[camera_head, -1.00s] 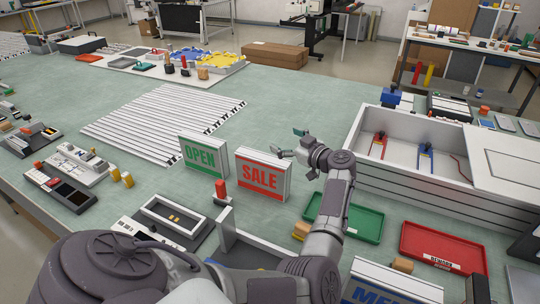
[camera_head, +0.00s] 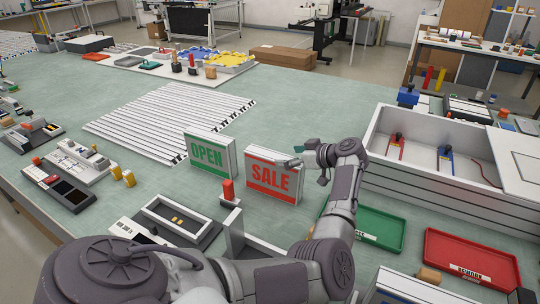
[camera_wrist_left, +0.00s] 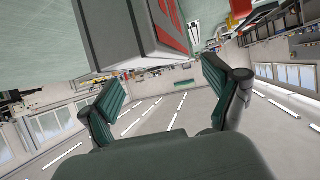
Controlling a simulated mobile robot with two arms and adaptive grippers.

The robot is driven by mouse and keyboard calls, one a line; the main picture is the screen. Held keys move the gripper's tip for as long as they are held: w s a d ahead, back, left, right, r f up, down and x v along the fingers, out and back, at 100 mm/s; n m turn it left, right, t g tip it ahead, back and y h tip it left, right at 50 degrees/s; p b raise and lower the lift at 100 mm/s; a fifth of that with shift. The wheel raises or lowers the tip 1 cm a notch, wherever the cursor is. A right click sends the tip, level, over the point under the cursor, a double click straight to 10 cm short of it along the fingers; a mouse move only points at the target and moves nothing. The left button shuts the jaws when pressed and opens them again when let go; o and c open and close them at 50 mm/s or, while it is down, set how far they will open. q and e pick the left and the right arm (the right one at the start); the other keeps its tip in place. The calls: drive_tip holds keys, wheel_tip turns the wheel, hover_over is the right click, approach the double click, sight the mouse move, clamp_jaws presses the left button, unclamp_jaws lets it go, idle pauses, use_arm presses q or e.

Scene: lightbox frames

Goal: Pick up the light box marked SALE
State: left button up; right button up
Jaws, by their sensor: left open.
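The light box marked SALE (camera_head: 262,183) stands upright on the green table, white-edged with a red face. A light box marked OPEN (camera_head: 209,157), green and white, stands upright to its left. My left gripper (camera_head: 304,170) is open at the right end of the SALE box, with one finger overlapping its top right corner. I cannot tell whether it touches. In the left wrist view the box (camera_wrist_left: 125,30) shows upside down just beyond and between the spread fingertips (camera_wrist_left: 163,72). My right gripper is not in view.
A green tray (camera_head: 378,228) and a red tray (camera_head: 470,262) lie to the right. A large white open lightbox frame (camera_head: 425,180) stands behind them. A small frame (camera_head: 180,222) and a red-topped item (camera_head: 228,190) sit in front. White slats (camera_head: 165,120) lie behind left.

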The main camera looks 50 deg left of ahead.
sight(277, 156)
use_arm(q)
drive_tip(key=b+x, duration=0.3)
drive_tip(key=x, duration=0.1)
drive_tip(key=shift+s+d+f, duration=0.1)
drive_tip(key=shift+s+f, duration=0.05)
drive_tip(key=shift+s, duration=0.05)
drive_tip(key=shift+a+f, duration=0.1)
drive_tip(key=shift+a, duration=0.25)
drive_tip(key=shift+w+a, duration=0.1)
drive_tip(key=shift+d+r, duration=0.25)
drive_tip(key=shift+d, duration=0.1)
drive_tip(key=c, duration=0.6)
drive_tip(key=shift+a+f, duration=0.1)
drive_tip(key=c, duration=0.8)
clamp_jaws()
